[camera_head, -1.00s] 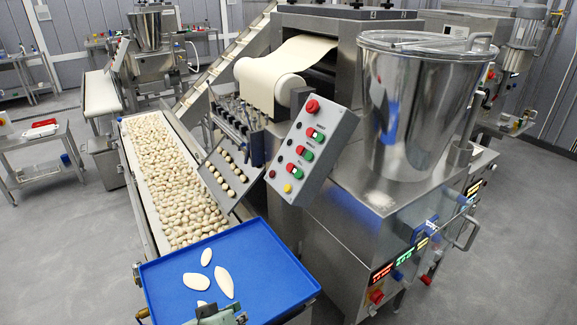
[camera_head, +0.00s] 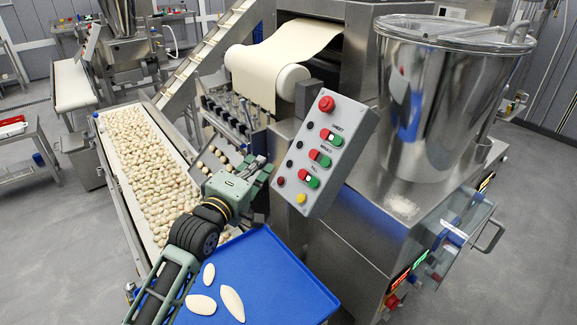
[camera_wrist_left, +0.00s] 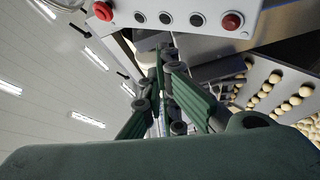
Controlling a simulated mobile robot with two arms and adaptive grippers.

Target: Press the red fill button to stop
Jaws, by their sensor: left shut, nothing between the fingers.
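The grey control panel (camera_head: 345,150) has red and green button pairs marked SHEET, MOULD and FILL, a large red knob on top and a yellow button at the bottom. The red fill button (camera_head: 303,177) is the red half of the lowest pair. My left gripper (camera_head: 266,168) is shut and empty, just left of the panel's lower left edge and apart from the red fill button in the picture. In the left wrist view, its fingers (camera_wrist_left: 163,55) point at the panel's edge (camera_wrist_left: 180,18), which shows dark knobs and red buttons. My right gripper is out of view.
A blue tray (camera_head: 285,270) with several flat dough pieces lies below the panel. A belt (camera_head: 150,185) full of filled pasta runs at left. A steel hopper (camera_head: 440,110) stands right of the panel, and a dough sheet (camera_head: 265,75) hangs behind.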

